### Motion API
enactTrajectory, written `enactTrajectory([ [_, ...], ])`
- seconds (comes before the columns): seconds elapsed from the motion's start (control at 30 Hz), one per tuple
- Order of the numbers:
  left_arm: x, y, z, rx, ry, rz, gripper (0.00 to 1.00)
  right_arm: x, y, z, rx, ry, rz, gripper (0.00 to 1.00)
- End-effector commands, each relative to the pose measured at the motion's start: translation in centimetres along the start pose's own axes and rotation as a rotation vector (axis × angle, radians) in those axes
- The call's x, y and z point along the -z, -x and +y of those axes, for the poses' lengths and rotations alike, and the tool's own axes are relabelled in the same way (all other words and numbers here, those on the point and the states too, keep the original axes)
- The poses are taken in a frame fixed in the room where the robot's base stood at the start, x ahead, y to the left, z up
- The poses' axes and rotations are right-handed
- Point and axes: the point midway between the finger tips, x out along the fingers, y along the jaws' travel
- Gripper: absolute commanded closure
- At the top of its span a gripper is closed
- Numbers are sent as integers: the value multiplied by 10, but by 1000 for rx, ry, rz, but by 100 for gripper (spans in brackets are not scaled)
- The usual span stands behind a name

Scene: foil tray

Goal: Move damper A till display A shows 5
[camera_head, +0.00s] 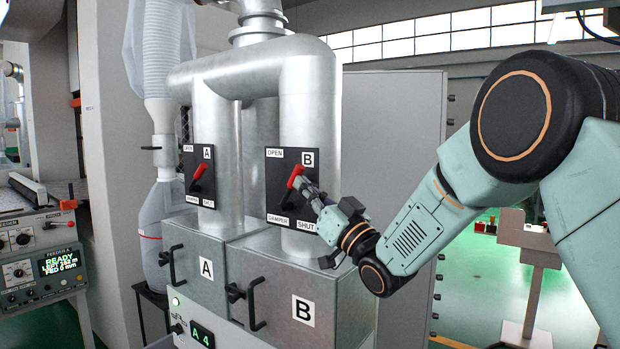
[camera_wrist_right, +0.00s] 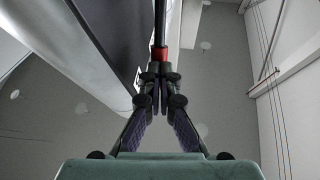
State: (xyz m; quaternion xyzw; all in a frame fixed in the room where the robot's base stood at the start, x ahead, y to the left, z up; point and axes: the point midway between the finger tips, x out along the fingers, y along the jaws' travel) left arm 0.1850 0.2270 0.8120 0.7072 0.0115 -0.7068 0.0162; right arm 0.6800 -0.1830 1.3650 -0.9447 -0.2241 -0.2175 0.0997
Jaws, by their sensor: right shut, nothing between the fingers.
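Damper A's panel (camera_head: 206,196) is black with a red lever (camera_head: 199,176) that slants up to the right, on the left pipe. A green display (camera_head: 202,337) low on the machine reads "A 4". Damper B's panel (camera_head: 279,212), on the right pipe, has a red lever (camera_head: 296,175), also tilted up to the right. My right gripper (camera_head: 304,184) is at lever B, not lever A. In the wrist view its fingers (camera_wrist_right: 160,78) are shut and empty, with the red lever part (camera_wrist_right: 160,54) just beyond the tips. Whether they touch is unclear. My left gripper is out of view.
Below the pipes are metal boxes A (camera_head: 195,262) and B (camera_head: 322,302) with protruding black handles (camera_head: 257,303). A white hose (camera_head: 158,60) hangs left of the pipes. A feeder console (camera_head: 40,255) stands at far left. A grey cabinet (camera_head: 398,130) stands behind my right arm.

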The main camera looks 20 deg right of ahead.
Motion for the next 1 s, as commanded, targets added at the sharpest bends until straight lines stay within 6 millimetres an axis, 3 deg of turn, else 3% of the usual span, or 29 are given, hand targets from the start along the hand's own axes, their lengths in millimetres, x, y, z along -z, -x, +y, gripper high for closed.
enactTrajectory([
  [0.03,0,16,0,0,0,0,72,10,-7,-1,1,8,-33,100],
  [0.1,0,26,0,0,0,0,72,11,-11,-2,0,18,-81,100],
  [0.33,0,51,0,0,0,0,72,13,-22,-5,1,46,-221,100],
  [1.0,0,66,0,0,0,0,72,9,-37,-8,0,56,-277,100],
])
